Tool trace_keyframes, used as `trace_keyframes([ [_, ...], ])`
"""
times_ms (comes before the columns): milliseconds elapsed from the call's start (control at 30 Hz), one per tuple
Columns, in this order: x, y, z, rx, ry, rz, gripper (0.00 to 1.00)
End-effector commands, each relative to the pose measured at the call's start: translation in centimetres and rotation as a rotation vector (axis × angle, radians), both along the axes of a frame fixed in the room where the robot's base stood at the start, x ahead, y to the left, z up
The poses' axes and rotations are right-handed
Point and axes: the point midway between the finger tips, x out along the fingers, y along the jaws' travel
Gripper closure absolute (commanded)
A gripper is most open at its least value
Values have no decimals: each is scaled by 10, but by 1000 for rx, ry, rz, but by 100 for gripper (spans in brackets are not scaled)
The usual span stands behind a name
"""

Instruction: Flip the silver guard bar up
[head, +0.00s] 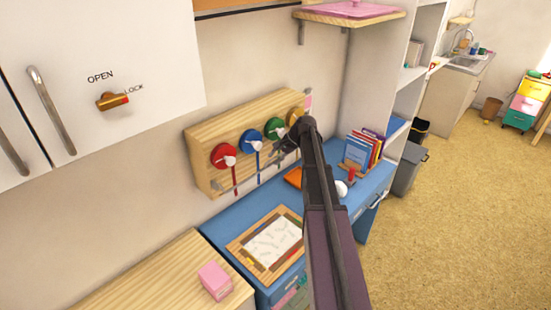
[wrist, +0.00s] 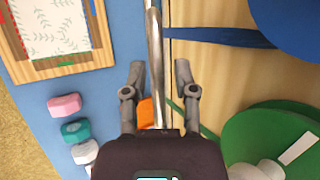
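The silver guard bar (wrist: 154,50) runs lengthwise up the middle of the wrist view, along the edge of the wooden board (wrist: 205,70). In the head view a thin part of the bar (head: 229,189) shows low in front of the board. My gripper (wrist: 158,72) is open, with one finger on each side of the bar's line. I cannot tell whether either finger touches it. In the head view my gripper (head: 284,150) is at the board's right part, partly hidden by my arm.
The board carries red (head: 224,156), blue (head: 250,141), green (head: 275,129) and yellow (head: 294,115) round pads. Below is a blue desk (head: 222,233) with a framed paper (head: 273,243) and books (head: 361,150). A pink block (head: 215,281) sits on the wooden counter (head: 150,275).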

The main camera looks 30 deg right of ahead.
Motion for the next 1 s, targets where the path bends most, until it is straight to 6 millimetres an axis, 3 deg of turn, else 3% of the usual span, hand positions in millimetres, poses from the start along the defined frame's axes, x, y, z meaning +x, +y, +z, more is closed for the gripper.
trace_keyframes([
  [567, -2, 0, -3, 8, -20, 1, 52],
  [1000, -5, -1, -18, 69, -187, -1, 52],
])
